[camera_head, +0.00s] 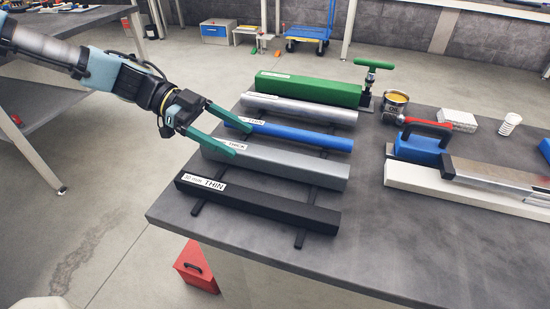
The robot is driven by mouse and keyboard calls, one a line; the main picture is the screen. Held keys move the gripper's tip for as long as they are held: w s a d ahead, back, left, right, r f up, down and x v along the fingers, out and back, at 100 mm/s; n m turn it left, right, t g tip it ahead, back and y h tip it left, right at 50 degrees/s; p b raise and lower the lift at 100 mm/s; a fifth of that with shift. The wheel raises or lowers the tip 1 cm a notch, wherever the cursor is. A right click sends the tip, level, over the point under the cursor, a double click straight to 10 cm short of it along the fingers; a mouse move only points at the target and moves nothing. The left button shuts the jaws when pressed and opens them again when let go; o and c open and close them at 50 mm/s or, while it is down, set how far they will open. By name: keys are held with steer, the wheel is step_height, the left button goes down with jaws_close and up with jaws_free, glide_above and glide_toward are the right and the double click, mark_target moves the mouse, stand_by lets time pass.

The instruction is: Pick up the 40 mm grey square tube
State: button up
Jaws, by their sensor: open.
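Two grey tubes lie crosswise on the rack bars: a wider near one (292,168), its label partly covered but showing "THICK", and a far one (310,112) in front of the green bar. Their sizes cannot be read, so I cannot tell by label which is 40 mm. My gripper (242,140) is open and empty, its two green fingers pointing right over the left ends of the near grey tube and the blue tube (300,135). The lower finger hides part of the near grey tube's end and label. I cannot tell whether the fingers touch anything.
A black tube (265,205) labelled "THIN" lies nearest, and a green bar (308,90) lies farthest. The table's (300,262) front strip is bare.

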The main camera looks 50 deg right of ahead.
mark_target(261, 151)
steer(key=p+x, duration=0.2)
steer(key=x, duration=0.5)
steer(key=shift+s+d+f, duration=0.2)
jaws_close()
stand_by(0.5)
stand_by(0.8)
